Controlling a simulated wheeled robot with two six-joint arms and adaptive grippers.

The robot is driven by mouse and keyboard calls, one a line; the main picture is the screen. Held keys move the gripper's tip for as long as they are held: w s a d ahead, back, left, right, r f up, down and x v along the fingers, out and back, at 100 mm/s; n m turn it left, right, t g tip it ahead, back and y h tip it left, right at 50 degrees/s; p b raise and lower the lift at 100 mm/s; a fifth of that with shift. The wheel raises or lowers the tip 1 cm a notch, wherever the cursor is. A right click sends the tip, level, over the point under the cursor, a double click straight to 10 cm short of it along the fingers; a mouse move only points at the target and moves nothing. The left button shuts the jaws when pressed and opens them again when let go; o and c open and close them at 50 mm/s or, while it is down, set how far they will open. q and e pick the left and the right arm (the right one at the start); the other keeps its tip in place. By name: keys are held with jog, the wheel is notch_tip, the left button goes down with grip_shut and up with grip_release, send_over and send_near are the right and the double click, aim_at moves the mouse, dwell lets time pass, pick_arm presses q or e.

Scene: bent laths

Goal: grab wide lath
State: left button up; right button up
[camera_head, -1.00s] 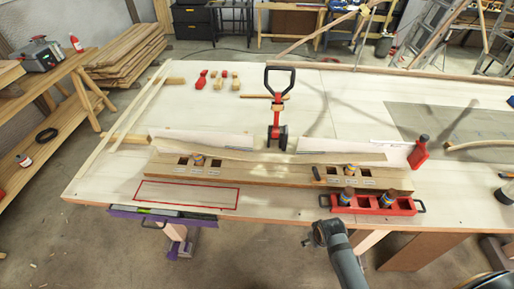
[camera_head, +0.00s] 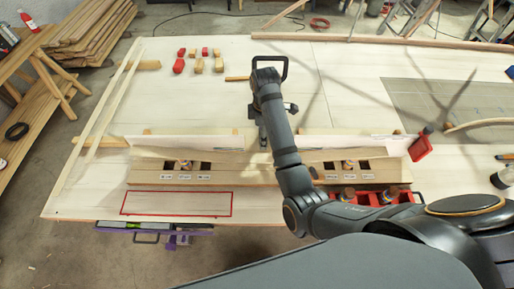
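Two long pale laths (camera_head: 97,126) lie close together, slanting along the left side of the white table. A long wooden piece with labelled slots (camera_head: 228,176) lies near the front edge, partly hidden by my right arm. I cannot tell for sure which lath is the wide one. My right arm comes in from the right, bends and reaches away across the table's middle. My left gripper is not in view.
A red outlined rectangle (camera_head: 176,204) marks the table front. A red tray (camera_head: 405,197) is partly behind my arm. Small red and wooden blocks (camera_head: 199,67) lie at the back.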

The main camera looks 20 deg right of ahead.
aim_at(262, 158)
jog(key=s+f+b, duration=0.2)
jog(key=b, duration=0.1)
jog(key=shift+s+f, duration=0.1)
jog(key=shift+f, duration=0.2)
jog(key=shift+w+f, duration=0.2)
jog(key=shift+f, duration=0.35)
jog(key=shift+w+f, duration=0.2)
jog(key=shift+f, duration=0.3)
jog(key=f+p, duration=0.2)
jog(key=p, duration=0.1)
jog(key=shift+s+a+f, duration=0.15)
jog(key=shift+s+f, duration=0.05)
jog(key=shift+s, duration=0.05)
notch_tip(262, 158, down, 2)
jog(key=shift+s+f, duration=0.1)
jog(key=shift+s, duration=0.05)
jog(key=shift+w+f, duration=0.2)
jog(key=shift+f, duration=0.1)
jog(key=shift+s, duration=0.1)
jog(key=c, duration=1.2)
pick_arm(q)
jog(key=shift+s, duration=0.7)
pick_arm(e)
jog(key=shift+c, duration=0.7)
jog(key=shift+r, duration=0.15)
